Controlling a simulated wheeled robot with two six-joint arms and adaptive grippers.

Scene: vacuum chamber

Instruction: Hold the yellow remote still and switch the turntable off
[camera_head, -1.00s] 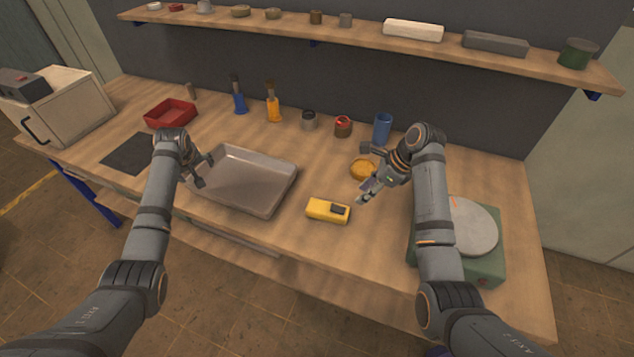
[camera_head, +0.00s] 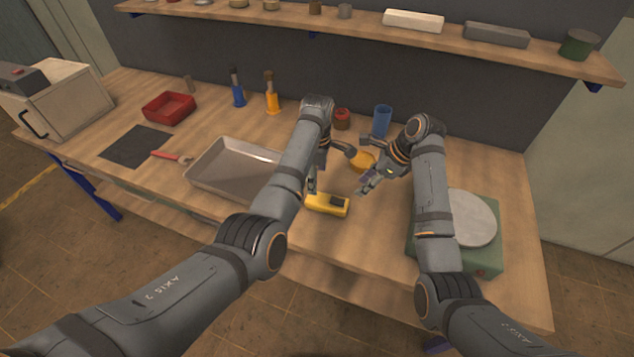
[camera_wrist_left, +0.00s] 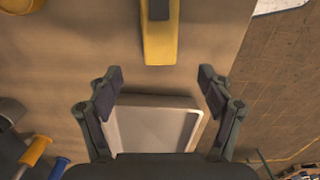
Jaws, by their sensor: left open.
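The yellow remote (camera_head: 327,204) lies on the workbench with a dark panel on its top. My left gripper (camera_head: 331,169) is open, above and just behind the remote in the head view. In the left wrist view the remote (camera_wrist_left: 160,38) lies ahead of the open fingers (camera_wrist_left: 160,78), with nothing between them. The turntable has a green base (camera_head: 488,258) with a small red spot on its front and a round grey platter (camera_head: 474,217). My right forearm covers its left part. My right gripper (camera_head: 367,165) looks open and empty, behind and right of the remote.
A grey metal tray (camera_head: 215,188) lies left of the remote, partly behind my left arm. A yellow round object (camera_head: 362,161) sits between the grippers. A blue cup (camera_head: 382,121) and a red-topped jar (camera_head: 342,118) stand behind. A red-handled tool (camera_head: 172,156) lies left of the tray.

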